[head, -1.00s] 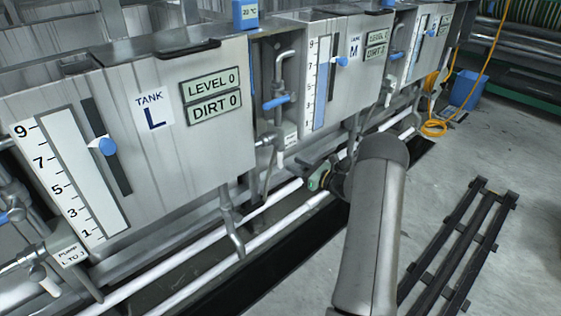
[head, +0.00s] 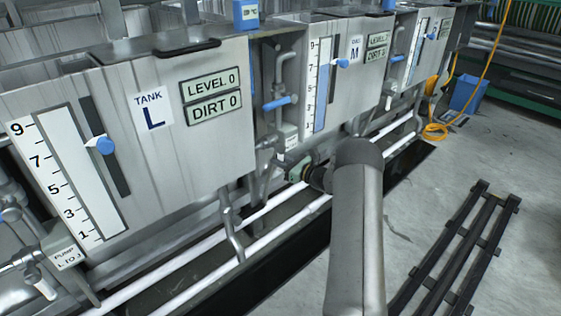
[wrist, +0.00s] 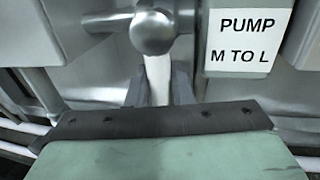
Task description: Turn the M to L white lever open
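The white M to L lever (wrist: 158,78) hangs straight down below a round grey valve body (wrist: 152,32) in the wrist view. The label (wrist: 247,38) to its right reads PUMP M TO L. My gripper (wrist: 160,90) has one grey finger on each side of the lever, and both look close against it; it appears shut on the lever. The lower end of the lever is hidden by the gripper's body. In the head view my gripper (head: 300,171) is at the piping between tank L (head: 205,140) and tank M (head: 350,85), partly hidden by my arm.
Pipes (head: 285,80) and a blue-handled valve (head: 280,103) stand above the gripper between the tanks. White pipes (head: 265,222) run low along the tank fronts. A black slatted rack (head: 450,255) lies on the floor at right. The floor beside it is clear.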

